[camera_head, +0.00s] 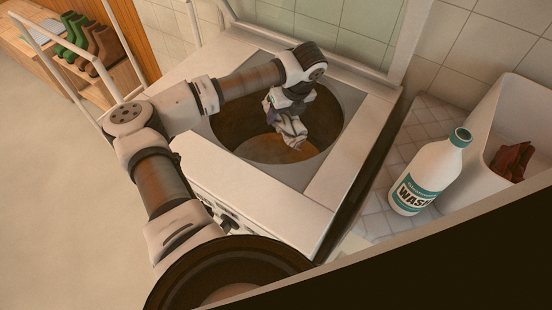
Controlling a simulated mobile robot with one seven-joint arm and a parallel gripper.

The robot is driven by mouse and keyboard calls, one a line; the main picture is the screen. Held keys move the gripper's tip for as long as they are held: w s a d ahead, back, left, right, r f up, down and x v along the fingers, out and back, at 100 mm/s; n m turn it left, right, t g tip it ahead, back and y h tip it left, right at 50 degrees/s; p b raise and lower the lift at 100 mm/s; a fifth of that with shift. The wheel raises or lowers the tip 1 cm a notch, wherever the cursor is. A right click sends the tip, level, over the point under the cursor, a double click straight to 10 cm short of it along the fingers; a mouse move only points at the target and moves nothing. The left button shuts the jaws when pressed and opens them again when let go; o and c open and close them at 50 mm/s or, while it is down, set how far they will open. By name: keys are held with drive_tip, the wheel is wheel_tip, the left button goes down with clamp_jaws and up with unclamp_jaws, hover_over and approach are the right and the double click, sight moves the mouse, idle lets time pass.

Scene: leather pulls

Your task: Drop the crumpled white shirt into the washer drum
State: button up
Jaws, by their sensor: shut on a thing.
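The crumpled white shirt (291,131) hangs from my gripper (287,112) over the round opening of the washer drum. My gripper is shut on it, and its fingertips are small and partly covered by the cloth. The washer drum (240,135) is a wide, dark, brownish round opening in the top of the white washer (265,197). My arm reaches across the washer from the left, with its wrist bent down over the drum. I cannot tell exactly how deep the shirt hangs.
A white bottle labelled WASH (428,180) with a teal cap stands on the tiled counter (400,160) at right. Beside it is a white bin (510,110) holding reddish-brown cloth (513,160). Boots (85,42) stand on a wooden shelf at far left. The floor at left is clear.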

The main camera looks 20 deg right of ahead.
drive_tip(key=o, duration=1.2)
drive_tip(key=shift+c, duration=0.2)
drive_tip(key=b+v, duration=0.3)
drive_tip(key=v, duration=1.1)
drive_tip(key=shift+b, duration=0.3)
drive_tip(key=shift+s+f, duration=0.15)
